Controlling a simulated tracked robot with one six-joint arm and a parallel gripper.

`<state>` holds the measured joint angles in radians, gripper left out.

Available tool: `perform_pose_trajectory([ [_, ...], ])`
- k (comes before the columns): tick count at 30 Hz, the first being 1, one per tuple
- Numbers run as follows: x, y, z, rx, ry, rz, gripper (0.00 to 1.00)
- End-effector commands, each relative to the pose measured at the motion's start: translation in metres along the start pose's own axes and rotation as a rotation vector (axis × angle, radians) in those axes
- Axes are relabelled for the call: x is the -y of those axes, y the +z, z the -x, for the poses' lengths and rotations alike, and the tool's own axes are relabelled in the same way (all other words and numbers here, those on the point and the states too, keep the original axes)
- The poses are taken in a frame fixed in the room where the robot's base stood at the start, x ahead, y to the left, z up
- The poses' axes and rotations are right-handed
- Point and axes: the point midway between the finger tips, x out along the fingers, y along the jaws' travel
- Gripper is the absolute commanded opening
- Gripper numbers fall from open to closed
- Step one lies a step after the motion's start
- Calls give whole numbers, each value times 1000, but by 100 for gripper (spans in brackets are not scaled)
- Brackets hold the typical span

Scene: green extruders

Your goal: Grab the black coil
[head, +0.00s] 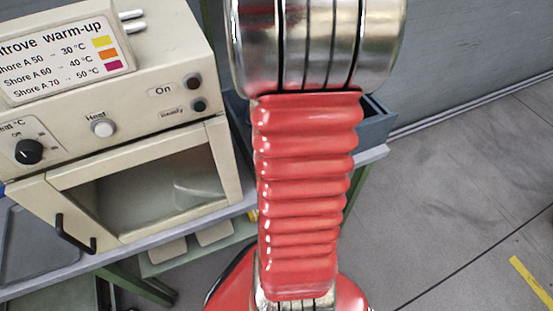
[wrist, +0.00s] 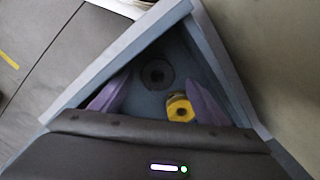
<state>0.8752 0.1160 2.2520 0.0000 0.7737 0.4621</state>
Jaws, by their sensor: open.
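The black coil (wrist: 157,74) lies in the blue-grey bin (wrist: 222,58) in the wrist view, a dark ring with a centre hole, near the middle of the picture. A yellow coil (wrist: 180,108) lies below and to the right of it. My gripper (wrist: 155,97) is open over the bin, its two purple fingers apart with the yellow coil between them. The black coil sits just beyond the fingertips. In the head view my red arm hides most of the bin (head: 377,122), and neither the coils nor my gripper shows there.
A beige warming oven (head: 130,160) with knobs and a glass door stands on the bench (head: 372,155) left of the bin in the head view.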

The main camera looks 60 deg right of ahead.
Motion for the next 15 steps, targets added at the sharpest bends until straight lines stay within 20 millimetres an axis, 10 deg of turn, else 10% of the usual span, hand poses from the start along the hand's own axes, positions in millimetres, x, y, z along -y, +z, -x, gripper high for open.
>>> perform_pose_trajectory([
  [15,-4,-2,-42,3,1,-2,68],
])
